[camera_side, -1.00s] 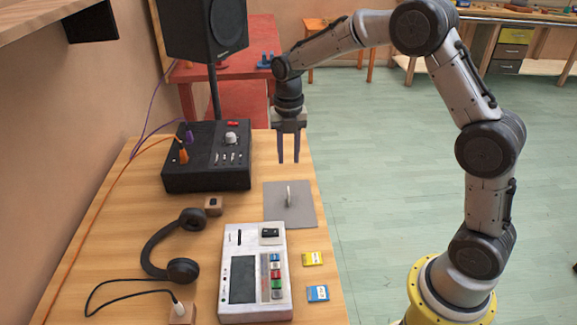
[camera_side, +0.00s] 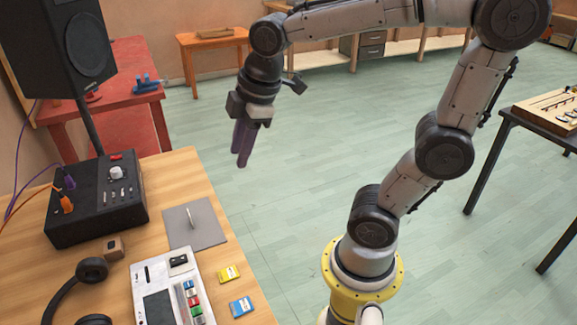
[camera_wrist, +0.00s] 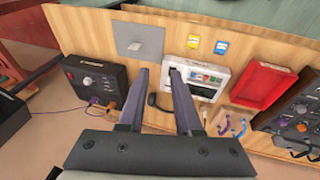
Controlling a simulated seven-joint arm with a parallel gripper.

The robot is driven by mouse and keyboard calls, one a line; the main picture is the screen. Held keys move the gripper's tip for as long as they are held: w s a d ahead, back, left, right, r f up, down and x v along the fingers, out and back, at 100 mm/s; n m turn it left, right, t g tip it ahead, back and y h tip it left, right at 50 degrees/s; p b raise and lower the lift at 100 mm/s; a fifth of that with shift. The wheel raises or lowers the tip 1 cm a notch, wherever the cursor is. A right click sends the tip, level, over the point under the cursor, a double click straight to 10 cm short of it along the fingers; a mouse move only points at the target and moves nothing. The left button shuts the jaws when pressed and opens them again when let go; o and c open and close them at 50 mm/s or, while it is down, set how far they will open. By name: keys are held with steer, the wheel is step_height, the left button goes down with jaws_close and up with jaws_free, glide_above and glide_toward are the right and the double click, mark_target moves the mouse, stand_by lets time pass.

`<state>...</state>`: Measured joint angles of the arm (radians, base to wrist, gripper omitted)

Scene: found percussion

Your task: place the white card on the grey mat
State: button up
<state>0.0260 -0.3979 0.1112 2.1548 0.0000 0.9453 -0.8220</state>
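The grey mat (camera_side: 209,236) lies flat on the wooden table near its right edge. A small white piece (camera_side: 191,217), which looks like the white card, stands on the mat and shows nearly edge-on in the side view. In the wrist view it is a pale rectangle (camera_wrist: 145,45) on the mat (camera_wrist: 128,31). My gripper (camera_side: 241,160) is high, beyond the table's right edge in the side view, fingers pointing down. In the wrist view its fingers (camera_wrist: 159,72) are apart with nothing between them, so it is open and clear of the card.
A white device (camera_side: 145,272) with coloured buttons stands close to the mat. A yellow card (camera_side: 230,273) and a blue card (camera_side: 241,306) lie beside it. A black box (camera_side: 97,207) with a speaker (camera_side: 70,45) behind it stands left. A red tray (camera_wrist: 265,86) shows in the wrist view.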

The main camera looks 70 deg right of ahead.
steer(key=s+f+m+t, duration=0.1)
steer(key=s+m, duration=0.8)
steer(key=shift+s+a+f+t, duration=0.35)
steer(key=shift+f+t, duration=0.05)
stand_by(0.6)
